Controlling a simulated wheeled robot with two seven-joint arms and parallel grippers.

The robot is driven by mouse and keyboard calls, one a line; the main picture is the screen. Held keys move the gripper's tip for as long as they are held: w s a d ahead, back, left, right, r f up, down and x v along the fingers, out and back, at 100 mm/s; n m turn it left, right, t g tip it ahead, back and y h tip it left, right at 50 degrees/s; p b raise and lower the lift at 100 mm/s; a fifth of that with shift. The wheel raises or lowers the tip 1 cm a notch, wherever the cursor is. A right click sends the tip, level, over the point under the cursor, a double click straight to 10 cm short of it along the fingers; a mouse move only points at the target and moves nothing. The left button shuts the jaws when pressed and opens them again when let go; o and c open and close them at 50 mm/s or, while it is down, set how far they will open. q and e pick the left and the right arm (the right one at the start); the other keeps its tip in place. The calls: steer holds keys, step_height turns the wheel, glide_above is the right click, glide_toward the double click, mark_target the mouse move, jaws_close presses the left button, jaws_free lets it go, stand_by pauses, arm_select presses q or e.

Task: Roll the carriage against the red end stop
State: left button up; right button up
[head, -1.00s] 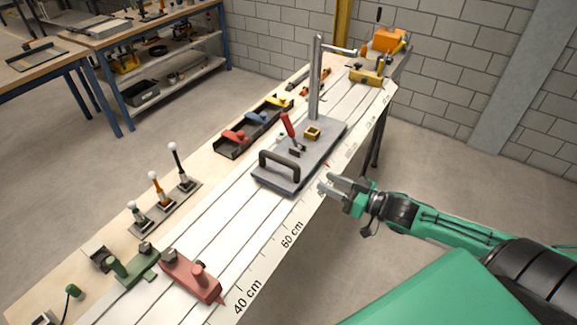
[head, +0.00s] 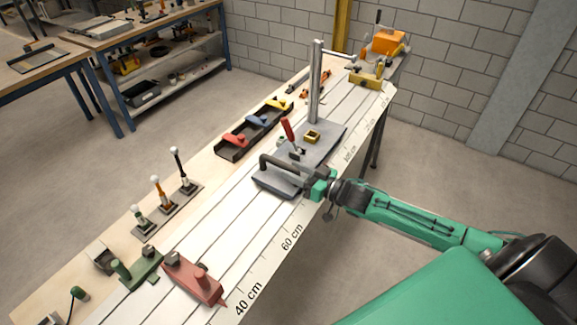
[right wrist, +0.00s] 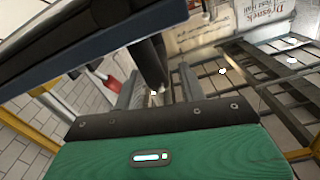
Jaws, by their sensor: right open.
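The carriage (head: 320,148) is a grey plate on the white slatted bed, with a dark bar handle (head: 272,160) at its near end, a red lever (head: 288,130) and a tall metal post. The red end stop (head: 193,279) stands at the near end of the bed, apart from the carriage, with bare slats between. My right gripper (head: 299,178) is open at the right part of the handle and hides some of it. In the right wrist view, the dark handle (right wrist: 149,65) shows between the open fingers (right wrist: 158,92). My left gripper is not in view.
A green block (head: 137,270) sits beside the red stop. Three upright levers (head: 167,193) and a dark tray (head: 250,130) of coloured pieces line the left side. A yellow block (head: 366,77) is at the far end. A centimetre scale (head: 291,237) runs along the right edge.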

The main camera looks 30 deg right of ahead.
steer(key=shift+x, duration=1.3)
jaws_close()
